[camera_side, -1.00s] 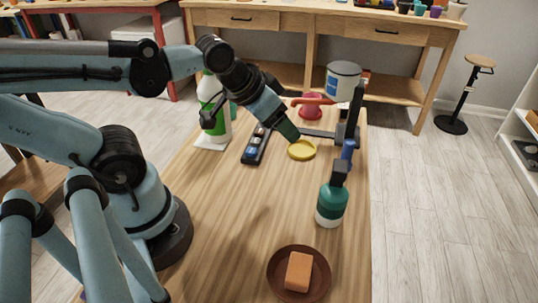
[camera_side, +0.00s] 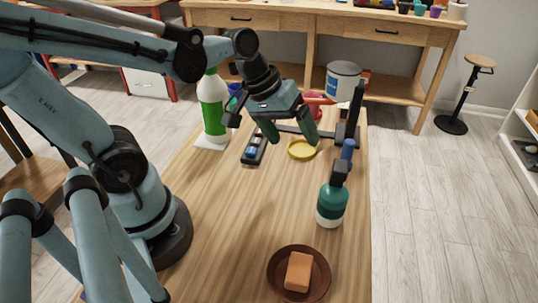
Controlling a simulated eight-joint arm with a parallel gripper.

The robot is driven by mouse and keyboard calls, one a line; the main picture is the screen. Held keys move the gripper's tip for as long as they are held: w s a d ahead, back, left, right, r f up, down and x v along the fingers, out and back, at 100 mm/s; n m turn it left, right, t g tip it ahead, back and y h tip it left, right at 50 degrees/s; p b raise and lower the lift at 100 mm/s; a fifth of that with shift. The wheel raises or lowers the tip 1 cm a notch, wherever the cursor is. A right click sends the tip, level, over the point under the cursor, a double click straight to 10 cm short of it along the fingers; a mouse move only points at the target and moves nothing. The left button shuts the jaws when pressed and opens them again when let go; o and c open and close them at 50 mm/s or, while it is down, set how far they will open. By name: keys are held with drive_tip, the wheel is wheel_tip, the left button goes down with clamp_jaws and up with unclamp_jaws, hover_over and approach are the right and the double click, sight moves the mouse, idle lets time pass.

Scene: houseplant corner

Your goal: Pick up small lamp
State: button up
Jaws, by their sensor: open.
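My gripper (camera_side: 293,140) is open, its two green fingers pointing down and spread apart above the far part of the wooden table. A shallow yellow dish (camera_side: 302,150) shows below and between the fingers, and nothing is seen held. Nothing in view is clearly a small lamp. A dark upright item (camera_side: 352,118) with a grey horizontal bar stands just right of my gripper, at the table's right edge; it may be the lamp, but I cannot tell. My gripper hides part of the bar.
A green and white bottle (camera_side: 213,108) and a dark remote-like item (camera_side: 254,148) are left of my gripper. A teal bottle (camera_side: 332,203) stands nearer, with a brown saucer (camera_side: 273,284) bearing an orange block (camera_side: 298,271). The table's middle is clear.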

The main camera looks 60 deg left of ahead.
sight(334, 195)
drive_tip(key=w+d+f+n+g+h, duration=0.1)
drive_tip(key=d+f+n+h, duration=0.1)
drive_tip(key=n+h, duration=0.1)
drive_tip(key=d+f+n+g+h, duration=0.2)
drive_tip(key=d+n+h, duration=0.1)
drive_tip(key=n+h, duration=0.1)
drive_tip(key=w+d+f+n+g+h, duration=0.1)
drive_tip(key=d+f+n+h, duration=0.1)
drive_tip(key=f+n+h, duration=0.1)
drive_tip(key=shift+w+d+n+g+h, duration=0.15)
drive_tip(key=shift+n+g+h, duration=0.1)
drive_tip(key=shift+n, duration=0.3)
drive_tip(key=shift+w+n+g+h, duration=0.15)
drive_tip(key=shift+n+h, duration=0.1)
drive_tip(key=shift+n, duration=0.3)
drive_tip(key=shift+r+x, duration=0.2)
drive_tip(key=shift+x, duration=1.1)
drive_tip(key=shift+r+x, duration=0.15)
drive_tip(key=shift+x, duration=1.15)
drive_tip(key=shift+s+d, duration=0.1)
drive_tip(key=c, duration=1.2)
drive_tip(key=shift+r, duration=0.2)
